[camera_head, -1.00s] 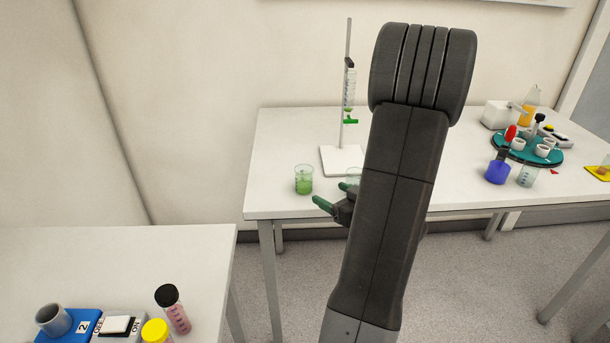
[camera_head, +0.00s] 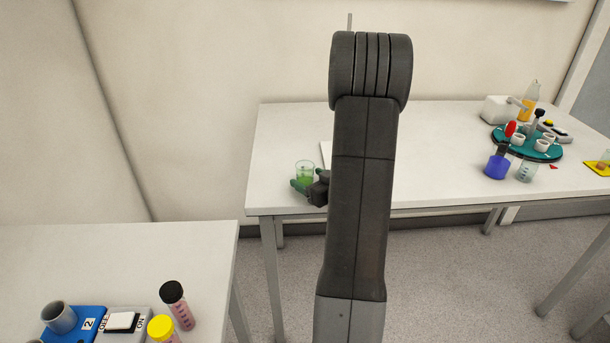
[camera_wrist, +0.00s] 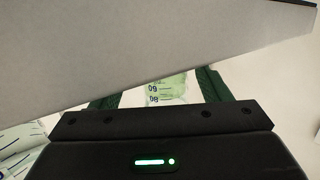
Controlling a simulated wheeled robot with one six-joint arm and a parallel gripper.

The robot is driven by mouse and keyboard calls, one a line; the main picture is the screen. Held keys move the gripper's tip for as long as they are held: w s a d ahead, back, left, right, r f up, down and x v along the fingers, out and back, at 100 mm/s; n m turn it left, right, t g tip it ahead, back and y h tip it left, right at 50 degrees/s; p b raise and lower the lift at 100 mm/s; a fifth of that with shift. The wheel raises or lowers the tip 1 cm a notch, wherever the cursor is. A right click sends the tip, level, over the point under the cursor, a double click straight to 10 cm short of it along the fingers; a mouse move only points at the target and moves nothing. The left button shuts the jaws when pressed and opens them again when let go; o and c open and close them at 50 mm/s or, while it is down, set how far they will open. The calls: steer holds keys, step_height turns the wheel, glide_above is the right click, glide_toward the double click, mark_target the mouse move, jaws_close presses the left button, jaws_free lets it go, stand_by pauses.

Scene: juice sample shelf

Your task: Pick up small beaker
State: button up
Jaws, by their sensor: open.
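A small clear beaker with green liquid (camera_head: 304,173) stands upright near the left end of the far table. My gripper (camera_head: 310,182) is open beside it; its green near finger overlaps the beaker's lower part in the head view. In the wrist view, a clear vessel with graduation marks and a pale green tint (camera_wrist: 166,88) shows between the two green fingers of my gripper (camera_wrist: 160,88). Its lower part is hidden by the gripper body. I cannot tell contact with the fingers. A second clear beaker is hidden behind my arm in the head view.
A pale slab edge crosses the top of the wrist view, and marked glassware (camera_wrist: 22,138) shows at lower left. The stand is mostly hidden by my arm. A teal round tray (camera_head: 552,155) and blue flask (camera_head: 497,166) are farther right. A near table (camera_head: 120,255) is at left.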

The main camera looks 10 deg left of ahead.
mark_target(301, 175)
steer(key=shift+p+x, duration=0.3)
steer(key=shift+x, duration=1.65)
steer(key=shift+s+a, duration=0.15)
steer(key=c, duration=1.1)
step_height(301, 175, up, 15)
steer(key=p, duration=0.4)
